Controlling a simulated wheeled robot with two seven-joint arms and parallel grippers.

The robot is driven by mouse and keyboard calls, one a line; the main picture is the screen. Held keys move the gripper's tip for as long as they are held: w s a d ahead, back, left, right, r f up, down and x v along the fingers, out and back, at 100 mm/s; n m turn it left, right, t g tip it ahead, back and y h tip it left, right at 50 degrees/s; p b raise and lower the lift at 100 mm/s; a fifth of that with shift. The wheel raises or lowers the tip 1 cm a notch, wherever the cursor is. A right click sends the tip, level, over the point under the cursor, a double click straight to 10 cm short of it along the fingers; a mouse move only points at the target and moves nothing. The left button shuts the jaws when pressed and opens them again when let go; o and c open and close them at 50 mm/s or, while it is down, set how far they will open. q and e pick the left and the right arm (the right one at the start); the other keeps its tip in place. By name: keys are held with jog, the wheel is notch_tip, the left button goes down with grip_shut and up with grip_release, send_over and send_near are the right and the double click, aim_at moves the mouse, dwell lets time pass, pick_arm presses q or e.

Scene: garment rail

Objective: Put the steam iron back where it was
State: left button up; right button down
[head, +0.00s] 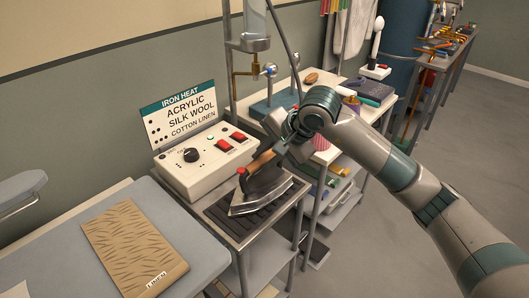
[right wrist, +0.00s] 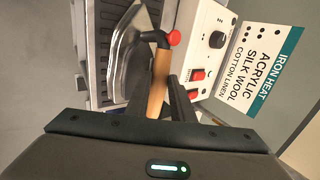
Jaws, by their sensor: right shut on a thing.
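The steam iron (head: 262,190) has a steel soleplate, dark body, wooden handle and red knob. It is at the dark ribbed iron rest (head: 222,222) on a small metal stand, beside the control box. My right gripper (head: 277,152) comes in from the right and is shut on the iron's handle. In the right wrist view the fingers (right wrist: 172,98) are on either side of the wooden handle, and the iron (right wrist: 130,55) shows beyond them. I cannot tell whether the soleplate fully touches the rest. My left gripper is not in view.
The control box (head: 195,160) with red switches and an "IRON HEAT" sign (head: 182,110) stands behind the rest. A linen cloth (head: 133,247) lies on the ironing board at the left. A cluttered shelf cart (head: 345,180) stands to the right. Floor at far right is clear.

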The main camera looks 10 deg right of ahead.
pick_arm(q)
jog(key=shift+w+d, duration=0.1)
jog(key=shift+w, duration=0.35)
pick_arm(e)
jog(key=shift+w+r, duration=0.1)
jog(key=shift+r, duration=0.05)
jog(key=c, duration=1.5)
grip_release()
jog(key=shift+c, duration=0.2)
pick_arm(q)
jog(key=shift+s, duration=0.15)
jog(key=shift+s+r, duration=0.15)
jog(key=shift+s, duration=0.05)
pick_arm(e)
jog(key=shift+s+d+r, duration=0.15)
jog(key=shift+s+r, duration=0.15)
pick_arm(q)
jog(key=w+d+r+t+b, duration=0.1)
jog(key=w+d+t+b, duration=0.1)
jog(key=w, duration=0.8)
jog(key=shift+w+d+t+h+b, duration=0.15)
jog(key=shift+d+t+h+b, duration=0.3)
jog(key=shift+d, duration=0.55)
pick_arm(e)
jog(key=v, duration=1.1)
jog(key=shift+s, duration=0.15)
